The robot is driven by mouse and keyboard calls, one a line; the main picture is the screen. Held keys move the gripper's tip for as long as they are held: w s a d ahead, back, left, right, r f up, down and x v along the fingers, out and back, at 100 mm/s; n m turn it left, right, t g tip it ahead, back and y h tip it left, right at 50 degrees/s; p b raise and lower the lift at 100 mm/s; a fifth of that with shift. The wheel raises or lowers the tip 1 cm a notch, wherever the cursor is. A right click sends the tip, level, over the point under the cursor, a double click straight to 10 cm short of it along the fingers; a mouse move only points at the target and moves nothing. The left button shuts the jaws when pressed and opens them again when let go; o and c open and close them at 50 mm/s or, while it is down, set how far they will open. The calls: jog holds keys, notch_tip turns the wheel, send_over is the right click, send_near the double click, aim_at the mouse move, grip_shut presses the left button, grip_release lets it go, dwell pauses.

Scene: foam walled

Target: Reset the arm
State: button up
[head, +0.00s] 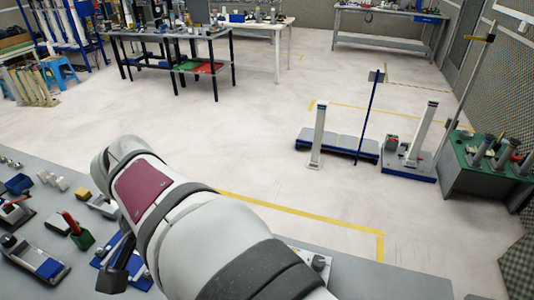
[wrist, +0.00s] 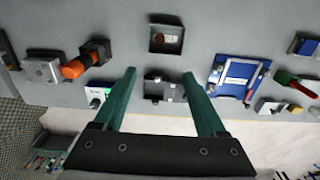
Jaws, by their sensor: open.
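My gripper (wrist: 159,75) shows in the wrist view with two green fingers spread well apart. Nothing is held between them. The fingers point over the grey bench top (wrist: 210,20), and a small dark-and-grey fixture (wrist: 165,88) shows in the gap between them. I cannot tell how high the fingers are above it. In the head view my arm stretches across the foreground over the bench, and I cannot make out the fingers there.
Around the gripper are a square recess (wrist: 166,39), an orange-and-black part (wrist: 76,68) and a blue plate fixture (wrist: 236,77). A green holder with a red tool (head: 79,236) stands on the bench at left. Open floor (head: 260,130) lies beyond the bench.

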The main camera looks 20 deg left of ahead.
jog(key=w+d+m, duration=0.3)
jog(key=d, duration=1.5)
jog(key=s+d+f+m+y, duration=0.1)
jog(key=s+d+f+m, duration=0.1)
jog(key=s+d, duration=0.6)
jog(key=d+f, duration=0.1)
jog(key=d, duration=0.2)
jog(key=shift+s+d+f+m+y, duration=0.3)
jog(key=shift+s+d+f+y, duration=0.05)
jog(key=shift+d+f+y, duration=0.05)
